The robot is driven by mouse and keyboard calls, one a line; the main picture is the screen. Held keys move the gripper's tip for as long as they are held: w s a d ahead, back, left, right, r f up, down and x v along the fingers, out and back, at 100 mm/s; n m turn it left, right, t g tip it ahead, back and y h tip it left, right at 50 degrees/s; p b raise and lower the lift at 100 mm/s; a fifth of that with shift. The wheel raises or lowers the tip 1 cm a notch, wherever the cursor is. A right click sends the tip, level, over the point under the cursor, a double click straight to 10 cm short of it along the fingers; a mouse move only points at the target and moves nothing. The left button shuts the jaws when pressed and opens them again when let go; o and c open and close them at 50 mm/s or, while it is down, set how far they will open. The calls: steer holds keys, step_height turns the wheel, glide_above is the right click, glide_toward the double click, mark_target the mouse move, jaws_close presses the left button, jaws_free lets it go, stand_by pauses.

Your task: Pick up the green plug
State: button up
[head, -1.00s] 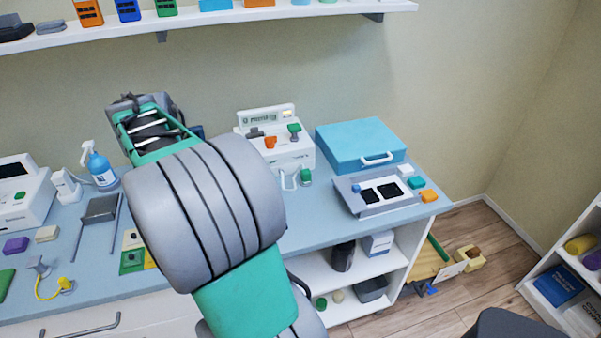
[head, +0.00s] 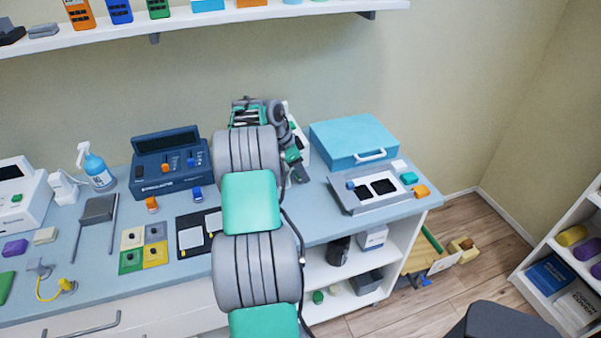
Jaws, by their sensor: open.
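The white device (head: 304,147) at the back of the counter is mostly hidden behind my arm; only a strip of its right side shows. I cannot make out a green plug for certain now, as my arm and gripper cover the front of the device. My gripper (head: 299,174) is at the front right of that device, low over the counter, with its fingers small and partly hidden. It is open, and I see nothing held in it.
A dark blue device (head: 168,165) with orange and blue plugs stands left of my arm. A blue case (head: 353,141) and a grey tray device (head: 372,190) stand right. Black pads and a coloured mat (head: 130,262) lie left on the counter (head: 330,224).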

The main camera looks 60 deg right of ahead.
steer(key=shift+c, duration=0.3)
steer(key=c, duration=0.9)
steer(key=shift+c, duration=0.5)
steer(key=shift+r, duration=0.1)
